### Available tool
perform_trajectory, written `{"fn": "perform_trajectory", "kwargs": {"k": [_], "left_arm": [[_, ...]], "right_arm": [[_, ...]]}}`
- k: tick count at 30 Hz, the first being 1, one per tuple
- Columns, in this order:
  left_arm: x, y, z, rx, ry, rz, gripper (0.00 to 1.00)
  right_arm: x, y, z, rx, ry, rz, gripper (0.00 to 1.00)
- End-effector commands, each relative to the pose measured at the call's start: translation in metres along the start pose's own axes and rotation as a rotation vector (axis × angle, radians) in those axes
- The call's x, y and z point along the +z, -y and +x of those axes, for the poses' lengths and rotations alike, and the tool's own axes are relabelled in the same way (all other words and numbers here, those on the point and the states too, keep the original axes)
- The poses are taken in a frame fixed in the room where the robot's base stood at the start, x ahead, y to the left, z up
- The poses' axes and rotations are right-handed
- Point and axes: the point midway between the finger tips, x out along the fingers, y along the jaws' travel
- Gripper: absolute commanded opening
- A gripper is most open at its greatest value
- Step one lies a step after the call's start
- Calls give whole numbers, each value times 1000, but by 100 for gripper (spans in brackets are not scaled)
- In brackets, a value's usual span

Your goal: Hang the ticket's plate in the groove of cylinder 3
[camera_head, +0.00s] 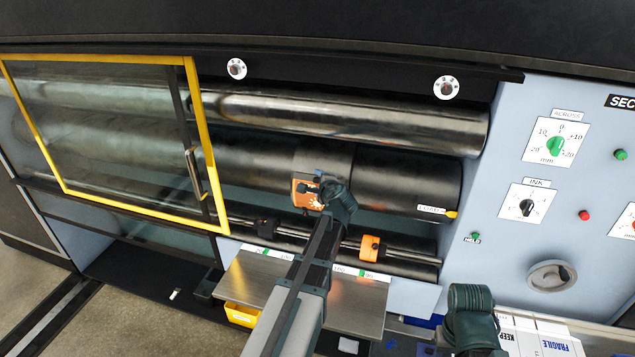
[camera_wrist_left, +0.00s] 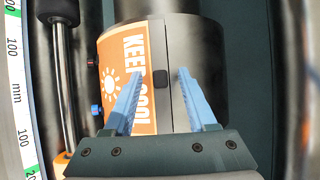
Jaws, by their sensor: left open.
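An orange plate with a white sun and "KEEP COOL" lettering lies against the large dark middle cylinder (camera_head: 405,185). The plate (camera_head: 303,193) shows beside my left gripper (camera_head: 318,184) in the head view. A thin straight seam runs beside that edge. Whether the plate's edge sits in a groove cannot be told. No cylinder number is readable.
A yellow-framed glass guard (camera_head: 205,135) stands at the left. A rail with an orange slider (camera_head: 369,246) and a metal shelf (camera_head: 345,303) lie below the cylinder. A blue control panel (camera_head: 510,150) borders the right. A yellow bin (camera_head: 242,315) is under the shelf.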

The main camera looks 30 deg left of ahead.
Motion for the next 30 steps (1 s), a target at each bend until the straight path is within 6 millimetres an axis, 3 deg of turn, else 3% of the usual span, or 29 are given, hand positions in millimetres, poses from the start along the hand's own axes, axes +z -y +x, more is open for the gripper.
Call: {"fn": "perform_trajectory", "kwargs": {"k": [18, 24, 30], "left_arm": [[2, 2, -117, -1, -2, 2, 57], [1, 1, -134, -1, -1, 1, 57], [0, 0, -136, -1, 0, 1, 57]], "right_arm": [[3, -4, -44, -2, 0, 10, 50], [3, -4, -49, -2, 0, 11, 50], [3, -4, -50, -2, 0, 11, 50]]}}
